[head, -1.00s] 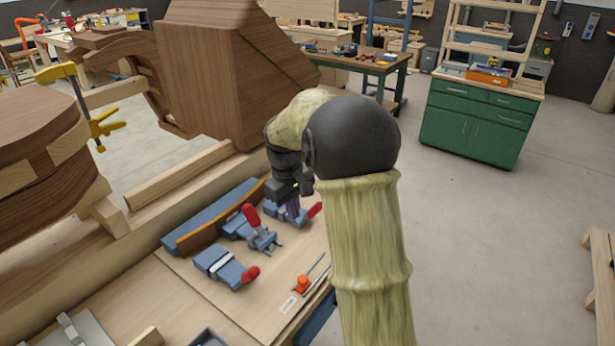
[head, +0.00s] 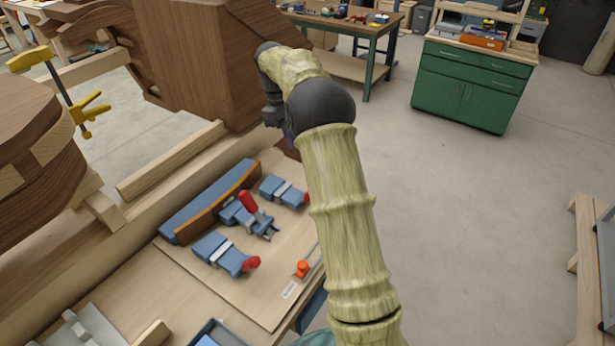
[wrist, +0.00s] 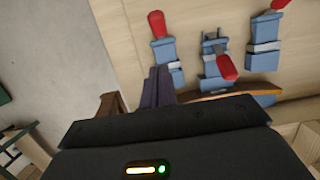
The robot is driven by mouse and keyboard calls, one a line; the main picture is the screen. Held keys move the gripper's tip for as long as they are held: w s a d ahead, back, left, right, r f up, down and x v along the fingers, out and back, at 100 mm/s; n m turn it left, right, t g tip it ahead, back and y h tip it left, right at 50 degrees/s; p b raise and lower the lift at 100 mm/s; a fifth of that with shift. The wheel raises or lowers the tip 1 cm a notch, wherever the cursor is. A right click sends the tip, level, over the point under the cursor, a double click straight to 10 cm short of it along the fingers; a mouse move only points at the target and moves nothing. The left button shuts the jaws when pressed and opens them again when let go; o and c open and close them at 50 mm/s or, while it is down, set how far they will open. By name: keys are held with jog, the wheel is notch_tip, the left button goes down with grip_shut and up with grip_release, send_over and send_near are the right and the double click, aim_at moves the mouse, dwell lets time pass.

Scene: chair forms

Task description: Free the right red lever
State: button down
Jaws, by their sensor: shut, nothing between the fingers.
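Three blue clamps with red levers are fixed on a wooden board. The right clamp (head: 277,188) has its red lever (head: 306,198) low and pointing outward, partly hidden by my arm. In the wrist view this clamp appears at the left, with its red lever (wrist: 157,24). The middle clamp's red lever (head: 248,202) stands up. The left clamp's red lever (head: 251,263) lies low, pointing outward. My gripper (wrist: 158,86) is shut and empty, apart from the lever, near the clamp's blue end in the wrist view. In the head view my arm mostly hides it.
A blue rail with a wooden strip (head: 211,208) runs behind the clamps. A small orange-red piece (head: 302,269) lies at the board's front right. Large brown wooden forms (head: 190,60) stand behind. A green cabinet (head: 470,90) stands across open floor.

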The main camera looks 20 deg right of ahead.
jog(key=p+x, duration=0.1)
jog(key=x, duration=0.3)
jog(key=s+p+x, duration=0.1)
jog(key=x, duration=0.3)
jog(key=d+p+x, duration=0.1)
jog(key=x, duration=0.3)
jog(key=shift+s+r+p, duration=0.3)
jog(key=shift+s+p, duration=0.05)
jog(key=shift+s+d+f, duration=0.15)
jog(key=shift+s+f, duration=0.05)
jog(key=shift+f, duration=0.15)
